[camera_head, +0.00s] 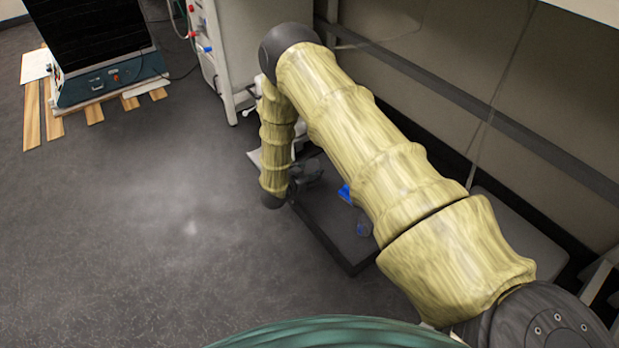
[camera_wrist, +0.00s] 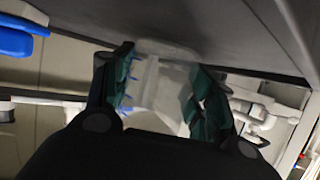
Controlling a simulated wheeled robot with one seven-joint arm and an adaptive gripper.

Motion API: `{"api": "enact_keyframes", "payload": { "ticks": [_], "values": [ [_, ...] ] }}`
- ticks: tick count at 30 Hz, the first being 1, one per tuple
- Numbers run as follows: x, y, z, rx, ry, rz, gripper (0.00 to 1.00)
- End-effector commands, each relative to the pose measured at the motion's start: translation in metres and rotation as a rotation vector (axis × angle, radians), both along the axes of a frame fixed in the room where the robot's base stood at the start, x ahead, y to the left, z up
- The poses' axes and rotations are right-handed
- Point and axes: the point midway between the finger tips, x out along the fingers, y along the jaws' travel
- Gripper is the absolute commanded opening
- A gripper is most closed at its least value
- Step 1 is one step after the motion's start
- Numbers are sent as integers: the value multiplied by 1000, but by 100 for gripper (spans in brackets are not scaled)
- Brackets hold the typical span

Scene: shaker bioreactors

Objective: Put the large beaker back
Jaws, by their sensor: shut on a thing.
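The large beaker (camera_wrist: 160,85) is a clear, whitish vessel in the wrist view, between the two green-padded fingers of my gripper (camera_wrist: 161,92). My gripper is shut on it. The beaker's far end is close to a dark grey surface (camera_wrist: 190,20); I cannot tell whether they touch. In the head view my arm hides the beaker, and my gripper (camera_head: 306,172) shows only as a small dark shape behind the arm, over a dark platform (camera_head: 345,250).
Blue items (camera_head: 346,193) are on the dark platform beside my arm. The wall and a rail (camera_head: 440,90) run along the right. A white cabinet (camera_head: 232,50) stands behind. A dark machine (camera_head: 105,80) sits on wooden slats at upper left. The floor at left is clear.

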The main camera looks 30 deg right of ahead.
Motion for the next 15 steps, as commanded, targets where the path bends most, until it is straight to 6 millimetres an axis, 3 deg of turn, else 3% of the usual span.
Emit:
{"api": "enact_keyframes", "payload": {
  "ticks": [13, 14, 15],
  "values": [
    [0, 0, -5, -1, -1, 0, 16],
    [0, 0, -5, -1, -1, 0, 61],
    [0, 0, -5, 0, 0, 0, 68]
  ]
}}
